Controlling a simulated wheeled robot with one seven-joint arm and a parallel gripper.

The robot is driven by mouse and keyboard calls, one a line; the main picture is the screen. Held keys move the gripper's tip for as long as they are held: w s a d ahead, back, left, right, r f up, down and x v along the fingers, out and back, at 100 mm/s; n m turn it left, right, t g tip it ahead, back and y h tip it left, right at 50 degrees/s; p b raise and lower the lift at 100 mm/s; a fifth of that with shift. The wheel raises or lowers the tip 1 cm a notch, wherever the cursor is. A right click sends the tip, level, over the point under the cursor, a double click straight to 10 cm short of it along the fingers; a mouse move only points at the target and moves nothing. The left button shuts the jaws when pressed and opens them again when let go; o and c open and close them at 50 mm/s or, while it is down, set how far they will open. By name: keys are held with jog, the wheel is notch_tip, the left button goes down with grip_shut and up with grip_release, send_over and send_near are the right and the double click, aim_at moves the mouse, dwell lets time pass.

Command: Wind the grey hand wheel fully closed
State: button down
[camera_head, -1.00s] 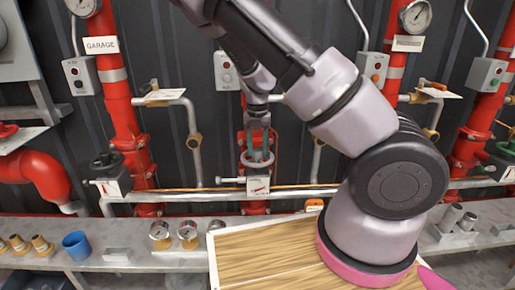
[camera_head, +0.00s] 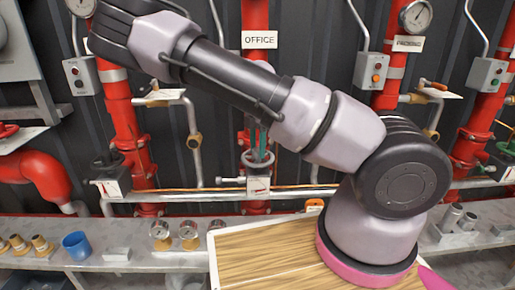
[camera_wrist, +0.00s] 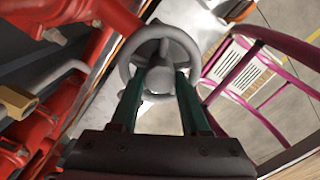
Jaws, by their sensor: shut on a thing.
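The grey hand wheel (camera_wrist: 192,48) shows in the wrist view as a round rim with spokes and a thick hub. In the head view it is a small ring (camera_head: 258,166) on the middle red pipe, partly hidden by my arm. My gripper (camera_wrist: 159,78) has two dark green fingers, one on each side of the wheel's hub, inside the rim. It is shut on the wheel. In the head view the green fingertips (camera_head: 262,143) reach down to the wheel. The exact contact of the fingertips is partly hidden.
An OFFICE sign (camera_head: 259,40) hangs on the middle pipe. Other red pipes stand left (camera_head: 120,110) and right (camera_head: 395,70). A shelf (camera_head: 120,232) below holds a blue cup (camera_head: 76,245) and gauges. A pink chair-like frame (camera_wrist: 265,75) stands at right in the wrist view.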

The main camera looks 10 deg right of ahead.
jog(key=shift+m, duration=1)
jog(key=shift+d+f, duration=0.1)
jog(key=shift+s+m, duration=0.1)
jog(key=shift+m, duration=1.2)
jog(key=m, duration=0.4)
jog(key=shift+m, duration=0.4)
jog(key=shift+c, duration=1.1)
grip_release()
jog(key=shift+r, duration=0.2)
